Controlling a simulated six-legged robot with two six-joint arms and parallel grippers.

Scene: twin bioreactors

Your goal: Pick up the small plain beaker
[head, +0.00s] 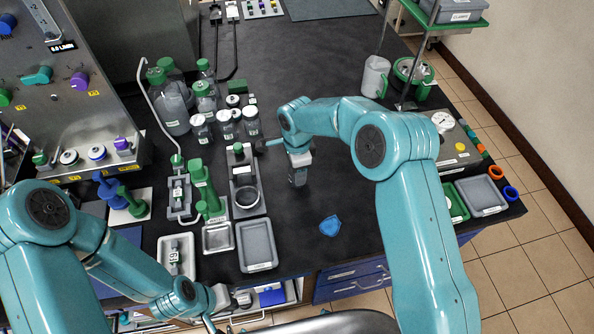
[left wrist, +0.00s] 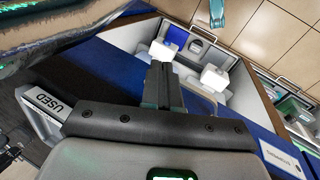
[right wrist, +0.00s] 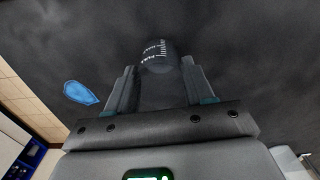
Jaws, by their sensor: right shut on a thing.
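The small plain beaker (right wrist: 158,56) shows in the right wrist view as a dark, see-through cylinder with white graduation marks. My right gripper (right wrist: 160,82) is shut on it, one finger on each side. In the head view my right gripper (head: 299,177) points down over the dark bench, and the beaker cannot be made out there. My left gripper (left wrist: 163,85) is shut and empty, its fingers together in the left wrist view. It is low at the bench's front edge, over an open drawer area.
A blue patch (head: 329,226) lies on the bench in front of my right gripper. Bottles and jars (head: 228,120), a green-topped stand (head: 243,175) and a grey tray (head: 257,246) stand to the left. A white jug (head: 375,77) stands at the back right.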

